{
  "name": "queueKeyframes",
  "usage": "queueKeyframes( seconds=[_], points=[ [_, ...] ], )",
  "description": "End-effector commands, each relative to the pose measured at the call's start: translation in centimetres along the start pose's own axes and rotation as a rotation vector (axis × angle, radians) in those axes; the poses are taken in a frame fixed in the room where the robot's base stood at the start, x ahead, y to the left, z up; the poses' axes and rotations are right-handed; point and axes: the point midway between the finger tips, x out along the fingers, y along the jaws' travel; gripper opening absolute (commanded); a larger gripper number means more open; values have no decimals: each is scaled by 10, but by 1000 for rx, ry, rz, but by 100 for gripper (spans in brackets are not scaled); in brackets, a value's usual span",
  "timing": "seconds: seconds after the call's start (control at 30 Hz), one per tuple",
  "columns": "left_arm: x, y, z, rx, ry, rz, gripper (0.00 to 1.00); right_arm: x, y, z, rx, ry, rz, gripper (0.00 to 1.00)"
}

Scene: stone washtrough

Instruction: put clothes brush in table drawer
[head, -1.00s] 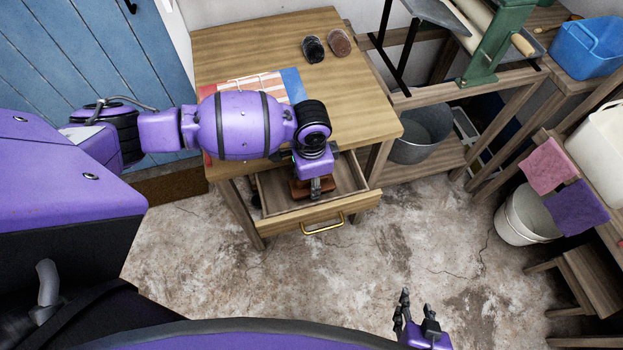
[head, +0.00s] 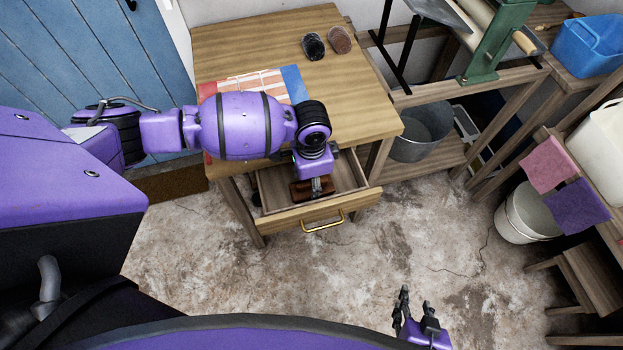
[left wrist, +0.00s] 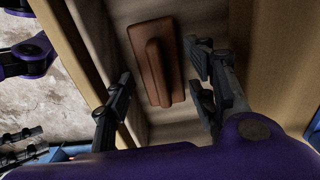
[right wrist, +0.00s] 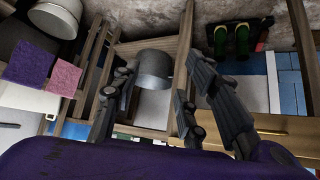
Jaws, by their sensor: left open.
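The clothes brush (head: 298,193) is a brown wooden block with a raised grip. It lies inside the pulled-out table drawer (head: 285,222); in the left wrist view the brush (left wrist: 153,70) shows flat on the drawer floor, near one wooden wall. My left gripper (head: 317,190) points down into the drawer over the brush. Its fingers (left wrist: 160,98) stand wide apart, one on each side of the brush's near end, with gaps between. My right gripper (head: 415,308) is empty and away from the table, low in the head view; its fingers (right wrist: 150,95) are apart.
The wooden table (head: 225,50) carries two dark round brushes or tins (head: 313,46) at the back and a striped cloth (head: 292,84) under my left arm. The drawer has a brass handle (head: 322,222). A metal tub (head: 422,132) stands right. The floor in front is clear.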

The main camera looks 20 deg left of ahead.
Motion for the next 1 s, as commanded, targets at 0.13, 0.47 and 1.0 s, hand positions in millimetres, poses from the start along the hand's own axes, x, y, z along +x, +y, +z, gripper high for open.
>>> queueKeyframes(
  seconds=[0.13,0.47,1.0],
  points=[
    [-23,-2,-1,0,4,-5,51,-1,2,-4,-7,5,0,40],
    [-97,-2,-1,1,5,-5,51,-5,0,-10,-8,10,-6,40],
    [-129,0,0,0,0,1,51,-7,-4,-7,4,3,-7,40]
  ],
)
